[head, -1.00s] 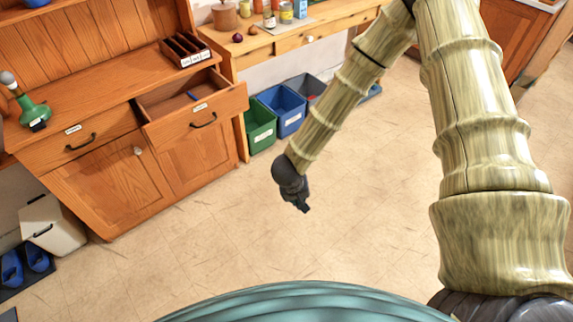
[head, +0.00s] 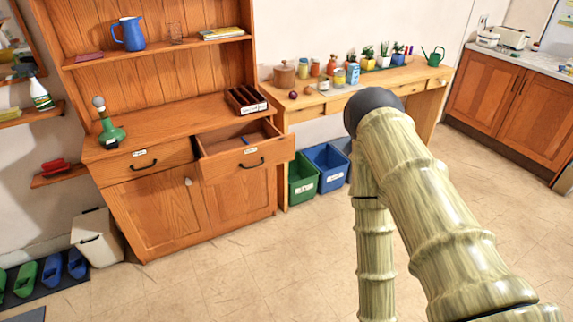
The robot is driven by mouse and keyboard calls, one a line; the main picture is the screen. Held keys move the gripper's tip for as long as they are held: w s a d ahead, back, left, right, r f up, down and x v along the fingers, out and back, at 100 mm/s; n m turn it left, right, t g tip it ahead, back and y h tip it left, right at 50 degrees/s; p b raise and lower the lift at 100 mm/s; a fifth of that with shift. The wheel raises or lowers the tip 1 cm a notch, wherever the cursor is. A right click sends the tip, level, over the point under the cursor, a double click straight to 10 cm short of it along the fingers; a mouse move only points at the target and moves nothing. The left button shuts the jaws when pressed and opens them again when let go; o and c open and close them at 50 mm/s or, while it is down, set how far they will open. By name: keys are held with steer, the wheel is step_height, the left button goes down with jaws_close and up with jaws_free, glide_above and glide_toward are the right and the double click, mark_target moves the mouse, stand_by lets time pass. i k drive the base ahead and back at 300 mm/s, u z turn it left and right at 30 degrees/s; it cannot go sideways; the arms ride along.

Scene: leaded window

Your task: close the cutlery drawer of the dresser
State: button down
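The wooden dresser (head: 165,125) stands at the left against the wall. A small blue item lies inside this drawer. The left-hand drawer (head: 145,163) is shut and also has a label and handle. I cannot read which label says cutlery. My arm stands at the right, bent at the elbow, with its forearm running down out of the picture. My gripper is not in view.
A green-based lamp (head: 107,124) and a dark compartment box (head: 246,101) stand on the dresser top. Green (head: 302,178) and blue (head: 327,167) bins stand right of the dresser, under a side table (head: 400,82) with jars and plants. A pale bin (head: 97,238) stands at left. Open floor lies in front.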

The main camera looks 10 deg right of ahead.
mark_target(224, 156)
steer(key=z, duration=0.95)
steer(key=i, duration=0.75)
steer(key=u, duration=0.55)
steer(key=i, duration=0.65)
steer(key=u, duration=0.45)
